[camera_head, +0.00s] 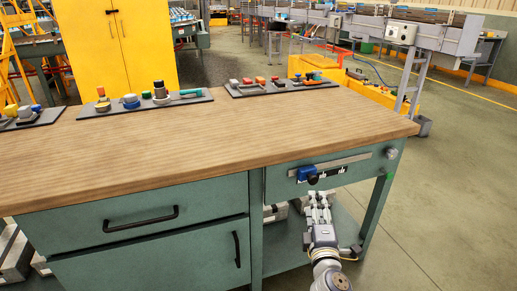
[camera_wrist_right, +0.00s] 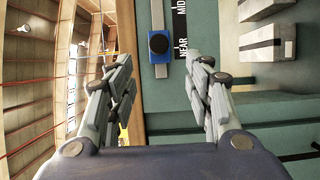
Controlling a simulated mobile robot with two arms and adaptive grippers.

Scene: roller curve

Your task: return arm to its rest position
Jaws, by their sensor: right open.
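My right gripper (camera_head: 318,207) is open and empty in front of the workbench, low and to the right of its drawers. It sits just below a blue slider with a dark knob (camera_head: 312,175) on a metal rail (camera_head: 345,163) on the bench's front panel. In the right wrist view the slider (camera_wrist_right: 158,43) shows beyond and between the spread fingers (camera_wrist_right: 164,75), apart from them. Labels reading NEAR and MID stand beside the rail. My left gripper is not in view.
The wooden bench top (camera_head: 200,140) is mostly clear, with dark trays (camera_head: 280,87) of small parts along its back edge. A drawer with a black handle (camera_head: 140,219) is at left. Grey blocks (camera_head: 275,212) lie on the shelf beneath. Open floor (camera_head: 450,200) is at right.

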